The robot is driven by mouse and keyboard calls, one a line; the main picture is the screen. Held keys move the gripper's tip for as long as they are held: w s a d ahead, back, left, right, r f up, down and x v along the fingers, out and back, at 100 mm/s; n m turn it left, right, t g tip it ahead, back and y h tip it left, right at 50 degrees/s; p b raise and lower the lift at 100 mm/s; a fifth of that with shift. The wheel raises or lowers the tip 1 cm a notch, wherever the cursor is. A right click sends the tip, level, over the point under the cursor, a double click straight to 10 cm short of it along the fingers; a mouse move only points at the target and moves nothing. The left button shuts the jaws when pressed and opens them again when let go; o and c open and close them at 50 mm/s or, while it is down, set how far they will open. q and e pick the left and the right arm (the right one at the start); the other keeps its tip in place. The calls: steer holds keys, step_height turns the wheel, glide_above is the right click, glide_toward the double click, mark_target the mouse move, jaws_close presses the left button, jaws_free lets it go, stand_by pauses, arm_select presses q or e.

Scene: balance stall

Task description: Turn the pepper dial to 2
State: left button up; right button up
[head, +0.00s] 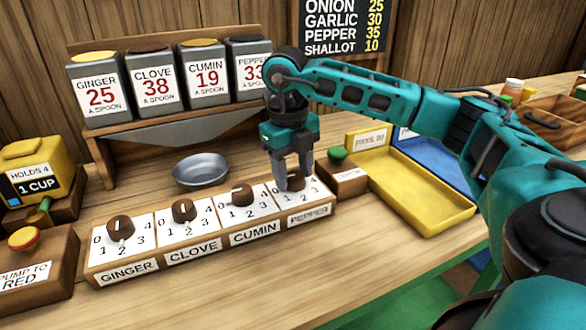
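The pepper dial (296,184) is a dark brown knob on a white numbered face at the right end of the dial row, above the PEPPER label (309,215). My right gripper (293,178) points down at this knob, with its fingertips at the knob's height. The fingers stand apart and hide part of the knob and some of its numbers. I cannot tell whether they touch or grip it, or where its pointer stands. My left gripper is not in view.
The cumin (242,195), clove (184,211) and ginger dials (120,228) stand to the left. A metal bowl (201,171) lies behind them. A green button (337,154) on a wooden block and a yellow tray (424,196) are close on the right.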

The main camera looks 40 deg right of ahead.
steer(key=c, duration=0.7)
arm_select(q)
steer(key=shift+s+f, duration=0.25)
arm_select(e)
steer(key=shift+n, duration=0.3)
steer(key=n, duration=0.2)
steer(key=shift+n, duration=0.4)
steer(key=n, duration=0.5)
steer(key=shift+s+n+t+p, duration=0.1)
steer(key=shift+n+t+p, duration=0.2)
steer(key=shift+t+p, duration=0.1)
steer(key=n, duration=0.5)
steer(key=shift+y, duration=0.3)
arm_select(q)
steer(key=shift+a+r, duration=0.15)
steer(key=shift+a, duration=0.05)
arm_select(e)
steer(key=shift+s+n, duration=0.1)
steer(key=shift+n, duration=1.7)
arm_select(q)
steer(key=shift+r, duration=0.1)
